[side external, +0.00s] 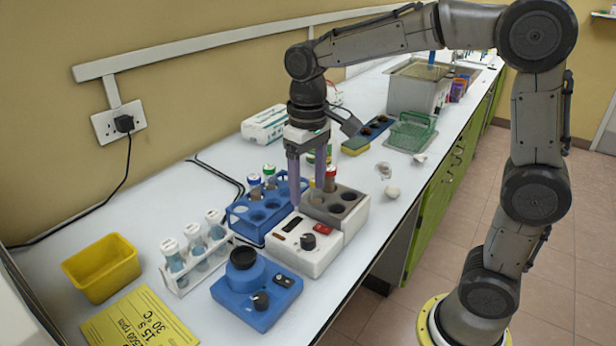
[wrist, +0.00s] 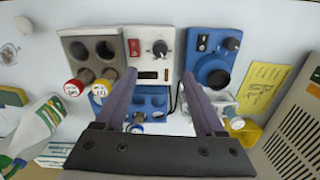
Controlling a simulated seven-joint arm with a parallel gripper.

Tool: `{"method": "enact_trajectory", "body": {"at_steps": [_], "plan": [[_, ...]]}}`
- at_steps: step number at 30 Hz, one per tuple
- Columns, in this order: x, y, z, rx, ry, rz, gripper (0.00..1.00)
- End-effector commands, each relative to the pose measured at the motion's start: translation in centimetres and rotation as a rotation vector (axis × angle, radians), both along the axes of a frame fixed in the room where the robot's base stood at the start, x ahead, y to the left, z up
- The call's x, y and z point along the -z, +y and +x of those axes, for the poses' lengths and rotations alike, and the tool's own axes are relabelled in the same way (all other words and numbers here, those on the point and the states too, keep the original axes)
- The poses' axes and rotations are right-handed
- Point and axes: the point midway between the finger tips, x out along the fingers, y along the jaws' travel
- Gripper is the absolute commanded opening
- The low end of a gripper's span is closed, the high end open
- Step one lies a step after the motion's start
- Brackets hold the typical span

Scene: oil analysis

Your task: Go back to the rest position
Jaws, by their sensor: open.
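My gripper (side external: 308,180) hangs pointing down above the white block heater and the blue tube rack, its two purple fingers apart and nothing between them. In the wrist view the open fingers (wrist: 160,98) reach over the rack. The blue rack (side external: 243,222) holds tubes with blue and green caps. The white heater (side external: 298,255) has a grey block (side external: 344,203) holding a red-capped tube (side external: 330,180).
A blue mixer (side external: 258,300), a white rack of tubes (side external: 182,278), a yellow bin (side external: 100,268) and a yellow note (side external: 140,320) lie at the front left. A water bath (side external: 415,92) and a green rack (side external: 412,132) stand further back. Small pale items dot the bench's right side.

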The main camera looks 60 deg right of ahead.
Motion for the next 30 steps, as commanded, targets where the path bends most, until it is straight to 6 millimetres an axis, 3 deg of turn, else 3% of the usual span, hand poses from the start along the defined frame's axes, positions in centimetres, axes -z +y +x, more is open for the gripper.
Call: {"method": "enact_trajectory", "body": {"at_steps": [4,15,19,25,30], "plan": [[-1.1,0.0,0.0,0.000,-0.002,0.000,0.71],[-1.3,-0.1,0.0,0.001,-0.004,0.001,0.71],[-3.1,-0.3,-0.7,0.008,-0.055,0.003,0.71],[-6.0,-1.2,-6.4,0.020,-0.190,0.008,0.71],[-5.7,-1.8,-12.0,0.005,-0.324,0.006,0.71]]}}
